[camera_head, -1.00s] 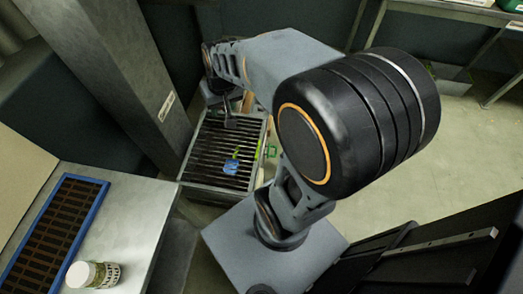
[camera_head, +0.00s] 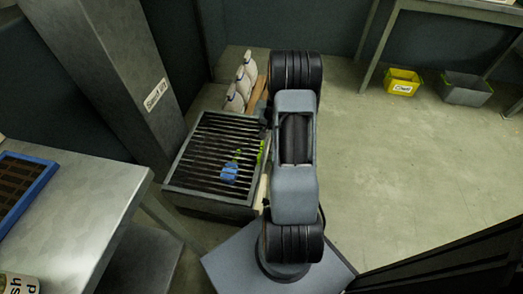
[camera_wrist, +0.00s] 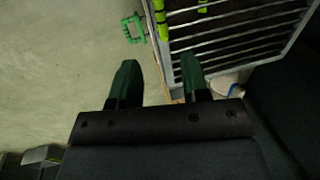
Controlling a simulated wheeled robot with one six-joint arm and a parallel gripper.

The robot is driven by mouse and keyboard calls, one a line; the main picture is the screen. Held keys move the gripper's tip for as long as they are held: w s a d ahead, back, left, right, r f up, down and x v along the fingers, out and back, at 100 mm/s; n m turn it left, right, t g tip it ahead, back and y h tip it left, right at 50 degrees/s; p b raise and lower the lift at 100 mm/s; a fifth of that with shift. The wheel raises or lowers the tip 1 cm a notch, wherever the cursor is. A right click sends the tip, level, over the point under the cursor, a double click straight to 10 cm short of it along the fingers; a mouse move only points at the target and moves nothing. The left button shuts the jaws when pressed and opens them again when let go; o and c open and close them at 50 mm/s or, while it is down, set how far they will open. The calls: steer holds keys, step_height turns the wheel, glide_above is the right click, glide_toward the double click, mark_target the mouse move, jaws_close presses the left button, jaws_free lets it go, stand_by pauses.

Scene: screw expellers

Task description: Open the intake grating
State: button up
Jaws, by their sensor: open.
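The intake grating (camera_head: 205,141) is a frame of dark parallel bars over a box-like metal intake, left of my arm in the head view. It appears to lie flat and closed. Blue and green items (camera_head: 229,172) show among its bars. In the wrist view the grating (camera_wrist: 238,42) fills the upper right, with bright green pieces at its bars. My arm mostly hides the gripper in the head view.
A metal table with a blue-rimmed tray (camera_head: 20,190) stands at left. A grey pillar (camera_head: 110,80) rises behind the intake. Several pale bottles (camera_head: 240,80) stand behind the grating. Yellow (camera_head: 402,82) and grey (camera_head: 466,90) bins sit on the floor.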

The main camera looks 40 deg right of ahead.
mark_target(261, 149)
steer(key=f+b, duration=0.1)
steer(key=f, duration=0.2)
steer(key=w+a+f+b, duration=0.1)
steer(key=f, duration=0.3)
steer(key=f+b, duration=0.1)
steer(key=f, duration=0.3)
steer(key=shift+w+a+f+b, duration=0.15)
steer(key=shift+w+a+b, duration=0.15)
steer(key=shift+w+b, duration=0.05)
steer(key=shift+c, duration=0.2)
jaws_close()
steer(key=shift+a, duration=0.1)
